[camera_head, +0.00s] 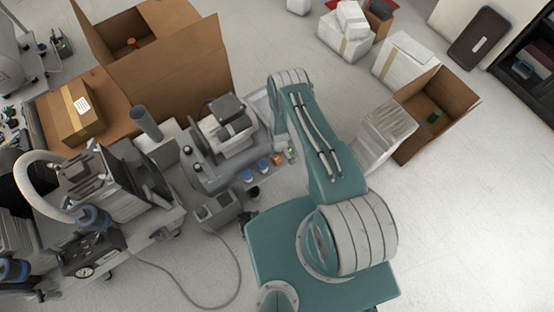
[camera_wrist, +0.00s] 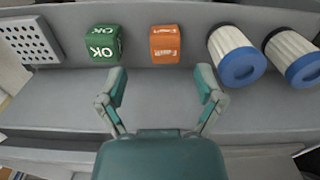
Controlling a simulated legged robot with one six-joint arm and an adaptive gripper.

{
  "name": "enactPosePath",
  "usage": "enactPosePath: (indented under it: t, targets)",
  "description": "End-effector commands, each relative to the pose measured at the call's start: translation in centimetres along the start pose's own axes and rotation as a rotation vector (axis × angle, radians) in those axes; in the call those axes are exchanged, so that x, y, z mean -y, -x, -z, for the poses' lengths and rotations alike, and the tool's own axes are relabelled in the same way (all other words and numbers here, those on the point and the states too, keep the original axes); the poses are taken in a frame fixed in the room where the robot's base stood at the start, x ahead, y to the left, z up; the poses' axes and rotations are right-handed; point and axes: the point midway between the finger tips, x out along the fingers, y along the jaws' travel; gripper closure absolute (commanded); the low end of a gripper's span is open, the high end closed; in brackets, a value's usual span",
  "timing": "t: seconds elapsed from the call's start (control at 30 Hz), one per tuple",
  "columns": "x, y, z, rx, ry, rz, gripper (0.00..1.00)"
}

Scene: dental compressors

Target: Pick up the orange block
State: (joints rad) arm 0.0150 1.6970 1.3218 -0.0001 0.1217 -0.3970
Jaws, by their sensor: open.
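The orange block (camera_wrist: 165,44) lies on a grey surface (camera_wrist: 160,95) in the wrist view, top centre, with white lettering on its faces. My gripper (camera_wrist: 161,80) is open and empty. Its two fingers are spread on either side of the block's line, and the block is a little beyond the fingertips. In the head view the orange block (camera_head: 278,159) is small, beside my arm. The gripper itself is mostly hidden there behind my arm.
A green block (camera_wrist: 101,45) marked OK is left of the orange block. Two white filters with blue caps (camera_wrist: 240,66) are close on its right. A perforated grey plate (camera_wrist: 29,43) is at far left. An open cardboard box (camera_head: 436,113) stands on the floor, right.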

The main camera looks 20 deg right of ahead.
Motion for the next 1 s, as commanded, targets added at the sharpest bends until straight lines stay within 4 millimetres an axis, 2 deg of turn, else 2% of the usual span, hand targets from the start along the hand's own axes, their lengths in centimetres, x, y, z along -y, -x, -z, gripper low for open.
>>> enactPosePath:
  t: [0.43,0.77,0.8,0.87,0.9,0.93,1.0]
  targets:
    - [0.6,-4.8,0.3,0.001,0.0,0.0,0.14]
    - [0.6,-5.3,0.4,0.0,0.0,0.0,0.14]
    - [0.6,-5.3,0.4,0.0,0.0,0.0,0.32]
    - [0.6,-5.3,0.4,0.0,0.0,0.0,0.59]
    - [0.6,-5.3,0.4,0.0,0.0,0.0,0.77]
    - [0.6,-5.3,0.4,0.0,0.0,0.0,0.85]
    - [0.6,-5.3,0.4,0.0,0.0,0.0,0.88]
